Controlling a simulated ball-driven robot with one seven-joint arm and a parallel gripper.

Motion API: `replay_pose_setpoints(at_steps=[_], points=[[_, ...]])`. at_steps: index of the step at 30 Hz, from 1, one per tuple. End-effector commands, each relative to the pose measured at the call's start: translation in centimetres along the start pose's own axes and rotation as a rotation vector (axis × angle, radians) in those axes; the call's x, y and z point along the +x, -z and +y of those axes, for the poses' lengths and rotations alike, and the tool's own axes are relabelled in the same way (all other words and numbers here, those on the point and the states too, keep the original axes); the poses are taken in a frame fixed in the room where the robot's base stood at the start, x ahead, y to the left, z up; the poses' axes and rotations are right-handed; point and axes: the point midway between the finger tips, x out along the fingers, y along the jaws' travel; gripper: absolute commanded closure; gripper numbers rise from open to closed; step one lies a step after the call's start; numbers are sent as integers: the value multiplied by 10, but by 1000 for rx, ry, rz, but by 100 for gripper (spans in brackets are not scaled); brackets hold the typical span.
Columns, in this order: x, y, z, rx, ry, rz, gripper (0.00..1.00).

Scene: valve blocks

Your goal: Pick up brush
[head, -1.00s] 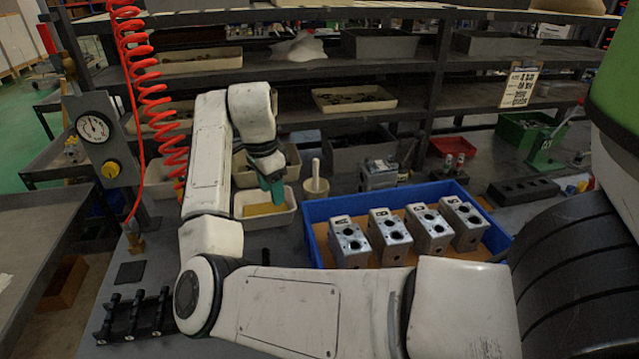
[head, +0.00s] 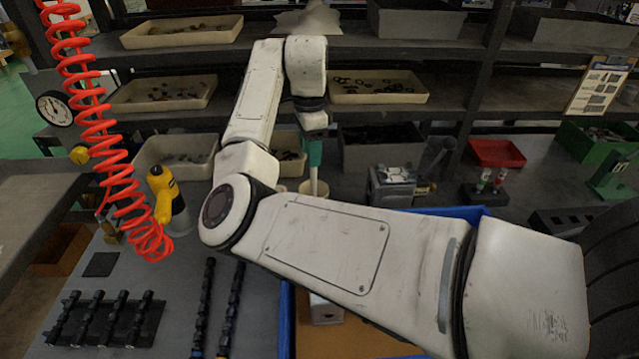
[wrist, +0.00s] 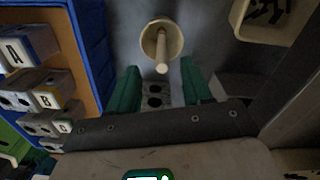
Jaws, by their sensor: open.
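The brush shows as a pale wooden handle (wrist: 161,66) standing out of a beige cup (wrist: 150,42) in the wrist view; its bristle end is hidden in the cup. My gripper (wrist: 160,76) has two green fingers, spread apart. The handle's near end lies between the fingertips in that picture, with gaps on both sides. In the head view my gripper (head: 313,153) points down over the cup (head: 322,188), close above the handle (head: 314,182). I cannot tell how deep the handle is between the fingers.
A blue-walled tray (wrist: 92,42) with lettered valve blocks (wrist: 45,88) stands to the left in the wrist view. A beige bin (wrist: 262,22) is at upper right. In the head view, a yellow spray bottle (head: 165,195) and a grey metal block (head: 392,183) stand on the bench.

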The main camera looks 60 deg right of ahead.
Motion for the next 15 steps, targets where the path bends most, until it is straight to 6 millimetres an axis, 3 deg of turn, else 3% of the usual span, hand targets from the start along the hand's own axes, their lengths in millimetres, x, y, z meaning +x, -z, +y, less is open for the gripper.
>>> replay_pose_setpoints(at_steps=[3, 11, 15], points=[[18, 0, 0, -1, -2, 1, 51], [38, 2, 0, 0, -2, 0, 51], [57, 6, -1, 1, -3, 0, 51]])
